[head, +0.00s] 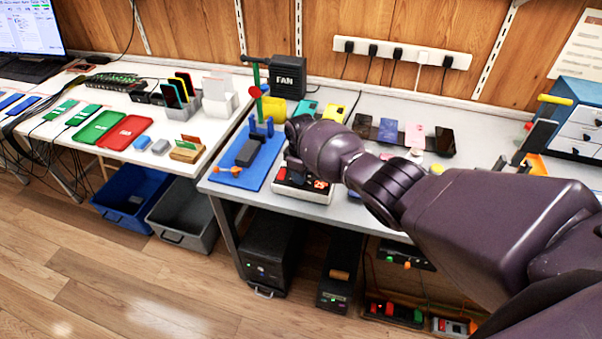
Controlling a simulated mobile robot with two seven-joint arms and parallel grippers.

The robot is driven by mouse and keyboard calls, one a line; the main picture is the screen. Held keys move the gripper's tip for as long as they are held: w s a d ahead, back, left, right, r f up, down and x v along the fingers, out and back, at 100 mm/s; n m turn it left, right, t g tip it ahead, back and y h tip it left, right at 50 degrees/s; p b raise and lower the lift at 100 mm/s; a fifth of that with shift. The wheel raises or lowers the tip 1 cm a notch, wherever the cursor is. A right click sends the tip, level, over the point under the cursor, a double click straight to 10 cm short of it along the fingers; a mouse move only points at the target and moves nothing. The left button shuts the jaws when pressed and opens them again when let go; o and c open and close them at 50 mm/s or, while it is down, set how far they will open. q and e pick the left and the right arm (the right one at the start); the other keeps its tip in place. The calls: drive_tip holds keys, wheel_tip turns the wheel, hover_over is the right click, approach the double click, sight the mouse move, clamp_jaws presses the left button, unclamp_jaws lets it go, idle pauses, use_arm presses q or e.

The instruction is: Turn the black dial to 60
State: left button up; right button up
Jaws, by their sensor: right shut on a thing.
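My right arm comes in from the right, and its gripper (294,164) points down at a white and black station (303,192) near the front edge of the grey table. A small red display (320,184) on the station appears to read 25. The gripper is shut at the place of the black dial. The arm and wrist hide the dial itself and most of the fingers, so its pointer and scale cannot be read. My left gripper is not in view.
A blue mat (230,173) with a clamp stand lies just left of the station. A black box marked FAN (287,77) stands behind. Several phones lie on the table to the right. The white table (160,100) at left holds coloured trays. Bins (130,192) stand below.

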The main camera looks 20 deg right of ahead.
drive_tip(key=o, duration=0.8)
drive_tip(key=shift+o, duration=0.6)
drive_tip(key=shift+r, duration=0.1)
drive_tip(key=shift+r, duration=0.3)
wheel_tip(320, 180, up, 10)
drive_tip(key=p, duration=0.3)
